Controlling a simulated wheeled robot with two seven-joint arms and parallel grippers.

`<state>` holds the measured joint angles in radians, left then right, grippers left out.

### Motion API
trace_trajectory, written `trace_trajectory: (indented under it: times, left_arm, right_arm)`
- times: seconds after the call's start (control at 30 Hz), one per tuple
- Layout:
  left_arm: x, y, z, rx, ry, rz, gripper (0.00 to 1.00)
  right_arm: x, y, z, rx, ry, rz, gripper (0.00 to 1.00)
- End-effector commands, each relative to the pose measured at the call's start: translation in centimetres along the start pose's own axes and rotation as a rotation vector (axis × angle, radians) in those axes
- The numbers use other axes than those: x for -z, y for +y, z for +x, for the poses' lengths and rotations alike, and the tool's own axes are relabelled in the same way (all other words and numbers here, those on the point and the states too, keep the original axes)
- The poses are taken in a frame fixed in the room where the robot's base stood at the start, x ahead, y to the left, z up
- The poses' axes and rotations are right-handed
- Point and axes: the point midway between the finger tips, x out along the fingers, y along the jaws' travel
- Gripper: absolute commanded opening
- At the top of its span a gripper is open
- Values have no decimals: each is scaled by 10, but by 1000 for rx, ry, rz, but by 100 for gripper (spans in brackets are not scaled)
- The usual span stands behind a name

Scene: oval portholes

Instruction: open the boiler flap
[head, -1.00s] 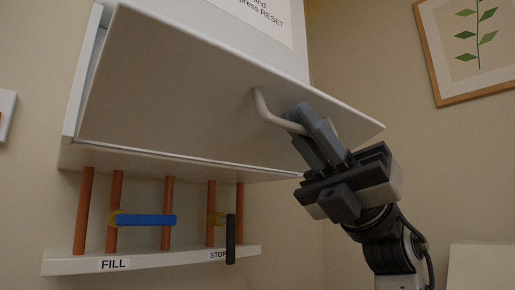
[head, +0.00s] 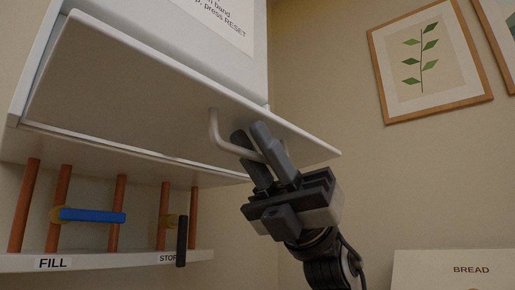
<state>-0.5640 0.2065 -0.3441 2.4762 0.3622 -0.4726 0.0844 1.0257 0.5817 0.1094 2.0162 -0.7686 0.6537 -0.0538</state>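The boiler flap (head: 130,85) is a broad pale panel on the front of the white boiler (head: 218,58), seen from below. Its upper edge leans out from the boiler towards me, while its lower edge stays by the boiler's bottom, so it stands partly open. A bent, pale bar handle (head: 215,128) sits near the upper right of the flap. My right gripper (head: 262,150) has its two grey fingers close together, one on each side of the handle bar, shut on it. The fingers hide part of the bar. My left gripper is not in view.
Below the boiler are several copper pipes (head: 117,210), a blue lever (head: 92,215), a black lever (head: 181,240) and a white strip (head: 110,262) marked FILL and STOP. A framed leaf picture (head: 428,62) hangs right. A box marked BREAD (head: 440,268) stands lower right.

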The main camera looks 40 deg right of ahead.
Motion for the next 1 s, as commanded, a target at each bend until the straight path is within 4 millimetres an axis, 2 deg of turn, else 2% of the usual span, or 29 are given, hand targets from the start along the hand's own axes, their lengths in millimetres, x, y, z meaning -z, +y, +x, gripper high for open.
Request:
trace_trajectory:
  times: [0.43,0.57,0.67,1.0]
  left_arm:
    - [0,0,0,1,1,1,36]
    - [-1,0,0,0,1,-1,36]
    - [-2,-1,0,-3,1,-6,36]
    - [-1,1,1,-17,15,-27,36]
  right_arm:
    - [0,0,0,1,-1,0,31]
    - [0,-1,-9,2,-1,0,31]
    - [0,-2,-25,4,-3,2,31]
    - [0,-1,-106,4,-4,2,31]
